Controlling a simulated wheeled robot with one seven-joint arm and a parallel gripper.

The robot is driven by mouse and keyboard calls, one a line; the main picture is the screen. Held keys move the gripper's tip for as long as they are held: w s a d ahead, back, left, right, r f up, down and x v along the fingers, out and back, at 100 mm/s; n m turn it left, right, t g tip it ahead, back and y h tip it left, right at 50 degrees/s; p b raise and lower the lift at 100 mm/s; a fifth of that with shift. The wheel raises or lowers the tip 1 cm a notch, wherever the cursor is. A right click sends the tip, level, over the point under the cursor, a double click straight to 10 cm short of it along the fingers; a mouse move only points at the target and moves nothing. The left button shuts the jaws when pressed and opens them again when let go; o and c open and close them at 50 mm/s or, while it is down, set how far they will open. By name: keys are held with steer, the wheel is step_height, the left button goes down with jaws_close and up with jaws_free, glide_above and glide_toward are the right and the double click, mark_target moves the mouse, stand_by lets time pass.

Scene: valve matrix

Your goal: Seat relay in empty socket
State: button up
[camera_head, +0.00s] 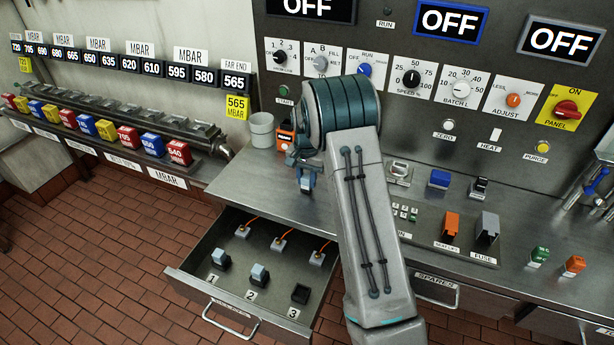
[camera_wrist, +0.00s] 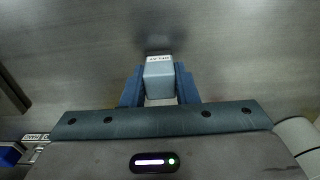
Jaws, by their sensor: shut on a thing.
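My gripper (camera_head: 303,172) is above the bench top, at the left of my arm. It is shut on a grey-blue relay (camera_wrist: 159,78), which sits between the two blue fingers in the wrist view. The relay's label is partly readable. In the head view the relay (camera_head: 307,184) shows small below the fingers. In the open drawer (camera_head: 190,283), the sockets numbered 1 and 2 hold grey-topped relays (camera_head: 221,257) (camera_head: 260,273). The socket numbered 3 (camera_head: 300,293) is black with no grey block on it. My gripper is behind and above the drawer.
Three small plugs with orange cables (camera_head: 280,243) lie at the drawer's back. A grey cup (camera_head: 262,130) and an orange device (camera_head: 285,138) stand near the panel. Switches and fuse parts (camera_head: 451,223) occupy the bench to the right. A valve rack (camera_head: 130,125) is at left.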

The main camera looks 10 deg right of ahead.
steer(key=shift+f, duration=0.2)
steer(key=o, duration=1)
